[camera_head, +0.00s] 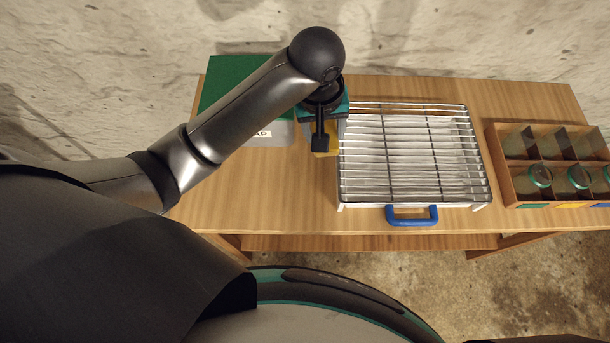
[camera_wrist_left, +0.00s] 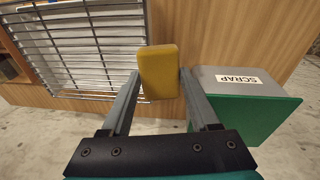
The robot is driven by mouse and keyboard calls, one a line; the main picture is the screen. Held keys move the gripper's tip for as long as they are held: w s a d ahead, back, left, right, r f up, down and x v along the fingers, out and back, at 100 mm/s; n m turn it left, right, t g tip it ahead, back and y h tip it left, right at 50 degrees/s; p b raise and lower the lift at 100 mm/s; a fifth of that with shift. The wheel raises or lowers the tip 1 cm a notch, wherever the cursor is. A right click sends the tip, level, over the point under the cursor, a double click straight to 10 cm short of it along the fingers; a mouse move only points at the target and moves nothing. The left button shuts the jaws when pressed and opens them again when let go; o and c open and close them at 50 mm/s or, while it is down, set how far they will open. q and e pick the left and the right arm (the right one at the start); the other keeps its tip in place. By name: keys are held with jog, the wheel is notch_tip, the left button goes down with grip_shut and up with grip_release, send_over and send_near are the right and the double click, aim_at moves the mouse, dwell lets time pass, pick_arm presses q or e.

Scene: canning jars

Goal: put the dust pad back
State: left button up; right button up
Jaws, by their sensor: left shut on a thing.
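The dust pad is a yellow block (camera_wrist_left: 160,72) with rounded edges, seen between the finger ends in the left wrist view. My left gripper (camera_wrist_left: 160,88) is shut on it. In the head view a bit of the yellow pad (camera_head: 325,153) shows below my left gripper (camera_head: 322,138), and the wrist hides the rest. The pad is over the wooden table between the scrap box and the wire rack. I cannot tell whether it touches the table. My right gripper is not in view.
A wire rack (camera_head: 410,150) with a blue handle (camera_head: 412,216) stands just right of the gripper. A grey box marked SCRAP with a green top (camera_head: 235,80) stands left. A wooden divided crate (camera_head: 497,165) with several green-lidded jars is at the far right. Bare table (camera_head: 260,190) lies in front.

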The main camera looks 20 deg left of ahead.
pick_arm(q)
jog(key=s+a+r+g+p, duration=0.1)
jog(key=s+a+r+g, duration=0.1)
jog(key=s+a, duration=0.1)
jog(key=shift+m+y, duration=0.4)
notch_tip(320, 180, down, 16)
jog(key=b, duration=0.3)
jog(key=shift+w, duration=0.15)
notch_tip(320, 180, down, 4)
jog(key=shift+a+f+b, duration=0.1)
jog(key=shift+f+b, duration=0.05)
jog(key=shift+b, duration=0.65)
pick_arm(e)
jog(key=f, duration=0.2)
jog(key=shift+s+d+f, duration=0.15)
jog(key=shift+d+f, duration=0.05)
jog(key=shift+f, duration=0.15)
pick_arm(q)
jog(key=o, duration=1.2)
notch_tip(320, 180, up, 12)
jog(key=p, duration=0.3)
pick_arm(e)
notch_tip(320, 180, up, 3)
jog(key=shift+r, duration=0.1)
